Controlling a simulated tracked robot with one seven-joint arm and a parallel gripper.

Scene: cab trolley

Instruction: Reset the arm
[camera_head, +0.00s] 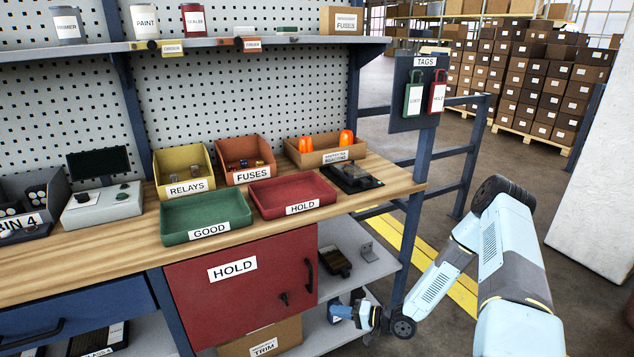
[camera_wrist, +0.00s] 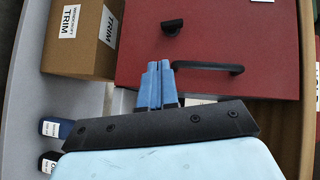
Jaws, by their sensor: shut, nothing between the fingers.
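My gripper (camera_wrist: 159,82) is shut and empty, its two blue fingers pressed together in the wrist view. In the head view my gripper (camera_head: 338,312) is low at the right front of the workbench, near the open shelves beside the red HOLD cabinet (camera_head: 216,306). In the wrist view, the cabinet's red door (camera_wrist: 228,38) is beyond the fingers, with its dark handle (camera_wrist: 208,67) and a dark latch (camera_wrist: 172,27). The door looks closed. I cannot tell the exact gap between fingertips and door.
A TRIM box (camera_head: 266,340) sits on the lower shelf. The benchtop (camera_head: 100,237) carries a green GOOD tray (camera_head: 174,230), a red HOLD tray (camera_head: 272,208), and RELAYS and FUSES bins. A tag board (camera_head: 405,125) hangs at right. Blue rails stand behind my arm; a white pillar (camera_head: 592,190) is at right.

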